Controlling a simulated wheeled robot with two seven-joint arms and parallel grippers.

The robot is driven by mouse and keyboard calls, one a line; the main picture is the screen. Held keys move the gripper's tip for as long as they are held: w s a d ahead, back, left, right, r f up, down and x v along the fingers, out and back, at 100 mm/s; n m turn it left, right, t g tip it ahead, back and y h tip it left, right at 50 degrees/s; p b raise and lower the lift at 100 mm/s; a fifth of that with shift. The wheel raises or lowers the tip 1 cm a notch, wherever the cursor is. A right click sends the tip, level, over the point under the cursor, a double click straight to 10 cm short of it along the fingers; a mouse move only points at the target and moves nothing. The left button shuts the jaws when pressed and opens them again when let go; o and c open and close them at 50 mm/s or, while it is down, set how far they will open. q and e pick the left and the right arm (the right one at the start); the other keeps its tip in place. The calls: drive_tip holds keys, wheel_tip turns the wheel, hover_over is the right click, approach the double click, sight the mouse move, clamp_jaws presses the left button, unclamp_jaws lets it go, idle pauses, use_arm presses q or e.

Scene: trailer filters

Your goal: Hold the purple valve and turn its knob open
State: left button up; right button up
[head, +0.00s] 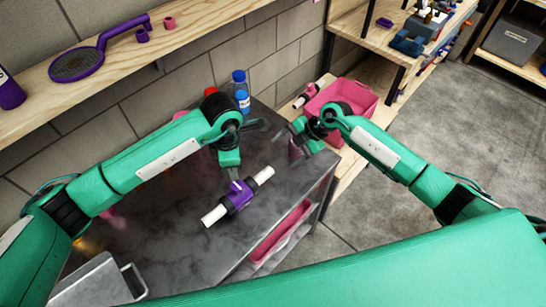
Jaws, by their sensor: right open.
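The purple valve (239,195) has a white pipe stub at each end and a purple knob on top. It lies on the dark grey tabletop (180,235), tilted up to the right in the head view. My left gripper (233,174) points down just above and behind the valve. Its fingertips are small and partly hidden, so I cannot tell if they touch the knob or how far apart they are. My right gripper (292,142) is open and empty, up and to the right of the valve, near the table's right edge.
A pink bin (347,97) sits on the wooden bench behind my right gripper. A metal tray (95,285) is at the front left. A wooden shelf (115,60) holds a purple strainer (77,64).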

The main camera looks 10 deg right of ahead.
drive_tip(key=g+h, duration=0.1)
drive_tip(key=h, duration=0.1)
approach(256, 181)
drive_tip(key=w+d+r, duration=0.1)
drive_tip(key=x, duration=1.3)
drive_tip(key=shift+s+a+f, duration=0.1)
drive_tip(key=shift+s+f, duration=0.2)
drive_tip(key=shift+c, duration=0.5)
drive_tip(key=c, duration=1.1)
use_arm(q)
drive_tip(key=o, duration=0.5)
drive_tip(key=shift+r, duration=0.15)
use_arm(e)
drive_tip(key=shift+c, duration=0.3)
use_arm(q)
drive_tip(key=shift+o, duration=0.2)
wheel_tip(256, 181, down, 10)
